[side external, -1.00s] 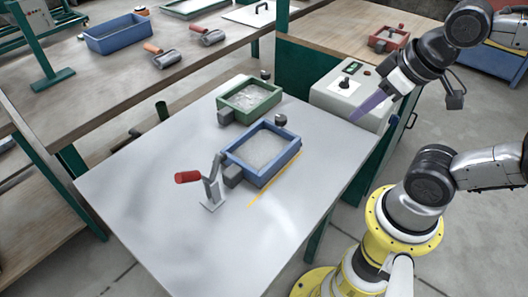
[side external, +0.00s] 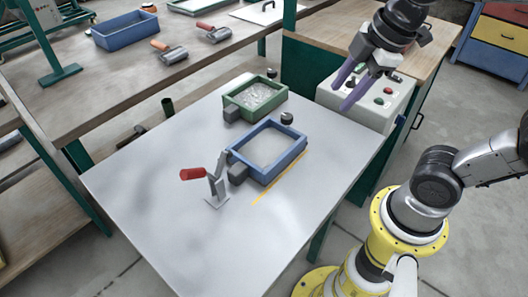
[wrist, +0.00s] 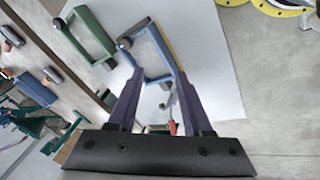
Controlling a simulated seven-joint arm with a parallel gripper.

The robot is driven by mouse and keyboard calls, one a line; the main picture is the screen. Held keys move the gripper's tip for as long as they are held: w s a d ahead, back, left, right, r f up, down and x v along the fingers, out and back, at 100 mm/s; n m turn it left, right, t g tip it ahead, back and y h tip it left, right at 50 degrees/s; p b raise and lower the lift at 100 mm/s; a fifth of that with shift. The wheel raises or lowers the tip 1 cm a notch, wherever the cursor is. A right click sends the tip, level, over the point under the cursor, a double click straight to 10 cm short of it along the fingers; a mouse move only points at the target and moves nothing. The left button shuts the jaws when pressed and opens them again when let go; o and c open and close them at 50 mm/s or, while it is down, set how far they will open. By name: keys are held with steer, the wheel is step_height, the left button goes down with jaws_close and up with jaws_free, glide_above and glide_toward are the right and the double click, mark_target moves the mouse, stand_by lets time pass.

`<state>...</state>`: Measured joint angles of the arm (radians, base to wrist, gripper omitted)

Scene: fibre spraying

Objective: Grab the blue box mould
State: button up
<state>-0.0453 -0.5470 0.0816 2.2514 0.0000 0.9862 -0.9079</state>
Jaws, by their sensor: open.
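The blue box mould (side external: 287,165) sits on the grey table with a flat grey inside. It also shows in the wrist view (wrist: 150,40), ahead of my fingertips. My gripper (side external: 339,97) is open, with two purple fingers apart and nothing between them. It hangs in the air to the right of the mould and above it, near the control box. In the wrist view my gripper (wrist: 158,74) has its fingertips overlapping the near end of the mould's outline, but it is apart from it. A toggle clamp with a red handle (side external: 192,174) stands at the mould's left.
A green box mould (side external: 270,108) with whitish fill stands just behind the blue one. A control box (side external: 365,103) stands at the table's right edge. Another blue box (side external: 125,38) and rollers (side external: 172,55) lie on the back bench. The table's front left is clear.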

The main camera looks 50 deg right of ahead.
steer(key=w+a+f+n+g, duration=0.3)
steer(key=w+f+n, duration=0.1)
steer(key=w+n, duration=0.25)
steer(key=g, duration=0.1)
glide_above(283, 156)
step_height(283, 156, down, 11)
steer(key=shift+n, duration=0.25)
steer(key=shift+f, duration=3.2)
steer(key=shift+c, duration=0.2)
jaws_close()
